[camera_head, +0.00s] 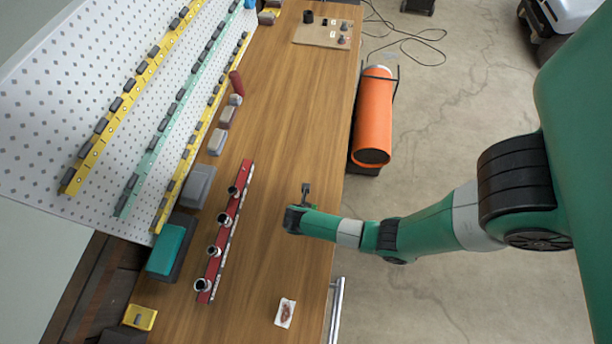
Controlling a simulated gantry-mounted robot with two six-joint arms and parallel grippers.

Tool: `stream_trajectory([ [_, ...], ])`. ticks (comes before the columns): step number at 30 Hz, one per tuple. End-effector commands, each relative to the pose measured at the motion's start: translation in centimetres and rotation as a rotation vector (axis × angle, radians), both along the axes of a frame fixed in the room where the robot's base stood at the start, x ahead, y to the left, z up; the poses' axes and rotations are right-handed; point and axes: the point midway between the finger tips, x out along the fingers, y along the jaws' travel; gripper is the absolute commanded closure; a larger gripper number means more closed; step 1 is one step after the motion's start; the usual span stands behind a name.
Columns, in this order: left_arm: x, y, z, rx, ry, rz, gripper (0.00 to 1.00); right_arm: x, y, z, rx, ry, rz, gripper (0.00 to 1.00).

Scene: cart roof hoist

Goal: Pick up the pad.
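A small flat white piece with a reddish-brown patch (285,313), which looks like the pad, lies on the wooden bench near its front right corner in the head view. Nothing touches it. My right gripper (293,219) is over the middle of the bench, well above the pad in the picture and apart from it. Its fingers are dark and small, so I cannot tell whether they are open or shut. I see nothing held in it. My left gripper is not in view.
A red rail (226,232) with several metal sockets lies left of my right gripper. Grey boxes (196,187), a teal box (167,250) and a yellow bin (140,317) line the left side.

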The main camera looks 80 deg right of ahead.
Motion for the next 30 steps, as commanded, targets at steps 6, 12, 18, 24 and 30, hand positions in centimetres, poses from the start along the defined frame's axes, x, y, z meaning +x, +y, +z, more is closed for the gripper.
stream_trajectory([
  [6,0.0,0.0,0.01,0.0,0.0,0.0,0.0,0.0,-0.03,-0.05,0.0,0.0,0.001,0.02],
  [12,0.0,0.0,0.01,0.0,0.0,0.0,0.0,0.0,-0.03,-0.04,0.0,0.0,0.001,0.38],
  [18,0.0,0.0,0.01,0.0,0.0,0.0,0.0,0.0,-0.02,-0.04,0.0,0.0,0.001,0.74],
  [24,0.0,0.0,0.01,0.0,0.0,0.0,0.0,0.0,-0.02,-0.02,0.0,0.0,0.001,0.81],
  [30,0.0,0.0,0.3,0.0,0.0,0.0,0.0,0.08,-0.03,0.67,-0.001,-0.003,0.001,0.81],
])
